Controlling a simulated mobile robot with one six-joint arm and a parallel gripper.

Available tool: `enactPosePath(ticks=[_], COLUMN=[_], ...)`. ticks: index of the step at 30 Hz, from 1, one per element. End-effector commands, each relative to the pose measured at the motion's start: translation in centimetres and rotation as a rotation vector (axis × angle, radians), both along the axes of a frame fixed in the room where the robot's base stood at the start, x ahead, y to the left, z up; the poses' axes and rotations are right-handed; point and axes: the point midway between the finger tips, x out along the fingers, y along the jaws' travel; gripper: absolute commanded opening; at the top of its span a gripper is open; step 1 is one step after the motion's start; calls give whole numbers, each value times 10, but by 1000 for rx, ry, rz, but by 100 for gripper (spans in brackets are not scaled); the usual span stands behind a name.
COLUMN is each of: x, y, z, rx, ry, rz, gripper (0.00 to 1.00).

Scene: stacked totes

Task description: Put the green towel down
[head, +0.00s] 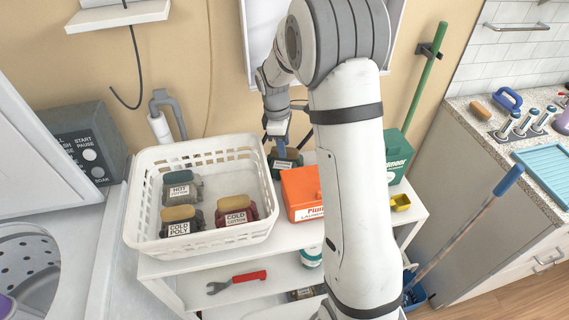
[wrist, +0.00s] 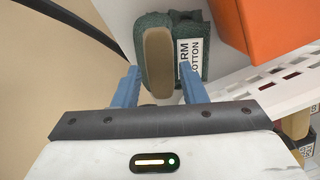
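The green towel (head: 287,162) is a dark green bundle with a tan strip on top and a white label reading "WARM COTTON" in part. In the head view it is at the back of the white shelf top, between the basket and the orange box. It also shows in the wrist view (wrist: 190,32), where it appears to rest on the white surface. My gripper (wrist: 158,68) is over it, with blue fingers on either side of the tan strip and small gaps showing. In the head view my gripper (head: 277,140) points down at the towel.
A white basket (head: 207,150) with several labelled bundles stands left of the towel. An orange box (head: 301,192) is close at its right front, with a green box (head: 397,155) further right. The wall is close behind. A red-handled wrench (head: 238,281) lies on the lower shelf.

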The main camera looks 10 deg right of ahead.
Motion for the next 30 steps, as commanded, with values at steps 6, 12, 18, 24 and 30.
enactPosePath(ticks=[6, 12, 18, 24, 30], x=[-1, -1, -1, -1, -1], y=[-2, -2, -2, -3, -3], z=[-15, -15, -14, -14, -14], rx=[0, 0, 0, 0, -1], ry=[-1, -1, -1, -1, -1], rz=[-1, -2, -2, -2, -3], gripper=[38, 36, 19, 3, 0])
